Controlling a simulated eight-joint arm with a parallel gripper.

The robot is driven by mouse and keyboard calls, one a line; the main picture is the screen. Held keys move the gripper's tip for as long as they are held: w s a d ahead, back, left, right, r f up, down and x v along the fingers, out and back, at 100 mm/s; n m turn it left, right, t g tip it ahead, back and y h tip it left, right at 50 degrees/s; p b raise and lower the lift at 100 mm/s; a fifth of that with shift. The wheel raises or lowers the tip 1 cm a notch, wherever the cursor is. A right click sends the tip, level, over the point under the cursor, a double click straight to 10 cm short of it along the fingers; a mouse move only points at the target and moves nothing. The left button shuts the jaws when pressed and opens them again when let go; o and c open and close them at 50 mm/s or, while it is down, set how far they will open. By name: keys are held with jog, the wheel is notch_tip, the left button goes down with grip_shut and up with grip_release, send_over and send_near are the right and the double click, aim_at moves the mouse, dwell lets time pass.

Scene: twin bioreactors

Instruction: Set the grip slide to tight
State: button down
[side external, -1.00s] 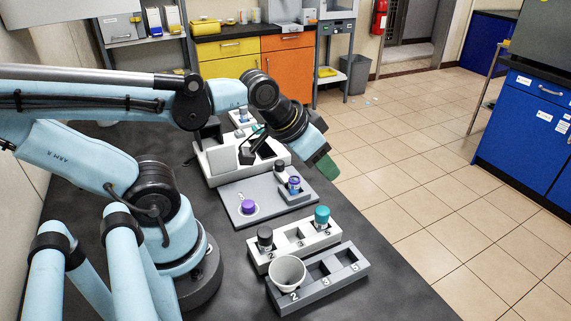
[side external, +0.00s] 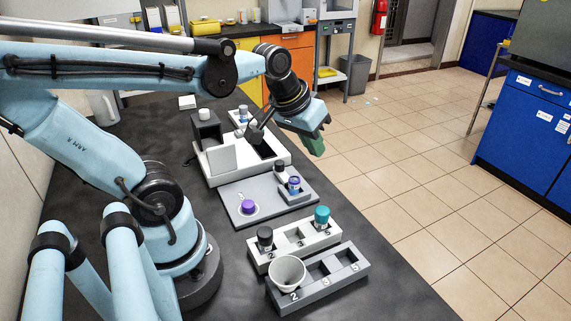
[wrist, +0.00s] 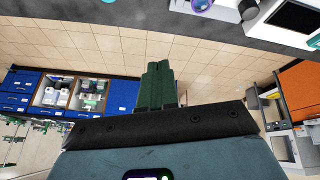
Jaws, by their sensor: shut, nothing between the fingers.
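I cannot make out a part marked as the grip slide or its tight setting in either view. A white device (side external: 222,177) with an upright pale panel and a dark recess sits on the bench. My gripper (side external: 315,146) has green fingers and hangs beyond the device's right end, above the floor side of the bench, apart from everything. In the wrist view the green fingers (wrist: 157,85) are together and empty, with floor tiles behind them. A dark block with a white-topped knob (side external: 205,115) stands behind the device.
A grey board (side external: 270,201) holds a purple-capped item (side external: 248,206) and small vials. Tiled floor lies right of the bench.

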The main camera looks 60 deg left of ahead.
aim_at(283, 173)
jog(key=s+a+n+g+h, duration=0.2)
jog(key=a+n, duration=0.6)
jog(key=a, duration=0.4)
jog(key=s+a+n+g+h, duration=0.2)
jog(key=a+n, duration=0.7)
jog(key=a, duration=0.3)
jog(key=shift+f+h, duration=0.3)
jog(key=shift+f, duration=0.05)
jog(key=shift+f, duration=0.1)
jog(key=x, duration=0.9)
jog(key=shift+d+f, duration=0.1)
jog(key=shift+f, duration=0.15)
jog(key=d, duration=0.3)
jog(key=shift+w+f, duration=0.1)
jog(key=shift+w, duration=0.2)
jog(key=shift+w+d, duration=0.15)
jog(key=shift+d, duration=0.35)
